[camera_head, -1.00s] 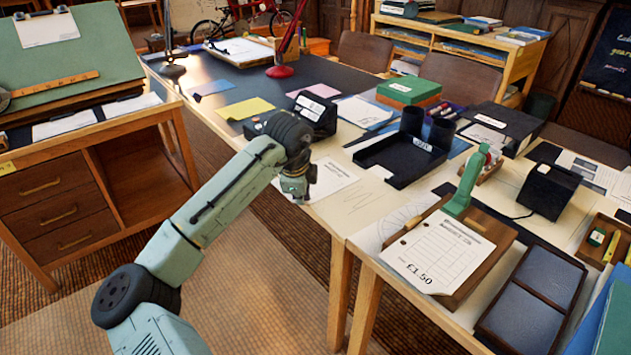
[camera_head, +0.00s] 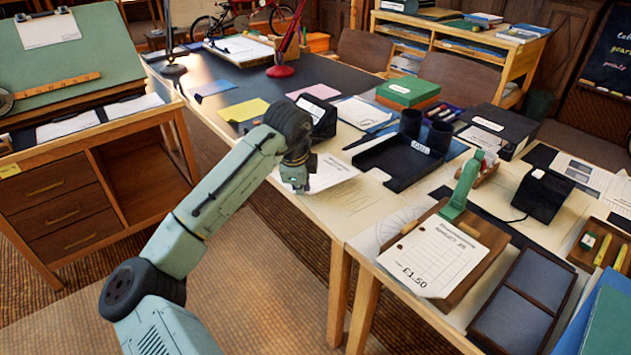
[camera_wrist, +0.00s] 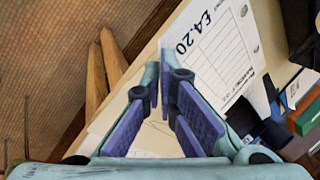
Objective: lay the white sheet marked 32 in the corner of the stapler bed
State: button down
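A white printed sheet (camera_head: 332,172) is at the near edge of the long desk, its right side bowed. In the wrist view the sheet (camera_wrist: 222,50) reads £4.20; its heading number is too small to read. My gripper (camera_head: 297,186) is at its left edge. In the wrist view my gripper's fingertips (camera_wrist: 157,82) are nearly together, with the sheet's edge between them. The stapler bed (camera_head: 478,262) is a brown wooden board at the right, with a green stapler (camera_head: 463,188) at its back. Another white sheet (camera_head: 437,253), marked £1.50, lies on it.
A black open tray (camera_head: 392,165) and black cups (camera_head: 410,123) stand right of the held sheet. A black box (camera_head: 543,195) and a dark divided tray (camera_head: 522,305) flank the stapler bed. Bare pale desk (camera_head: 345,215) lies between the held sheet and the bed.

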jog(key=shift+r+p, duration=1.05)
jog(key=shift+r, duration=0.5)
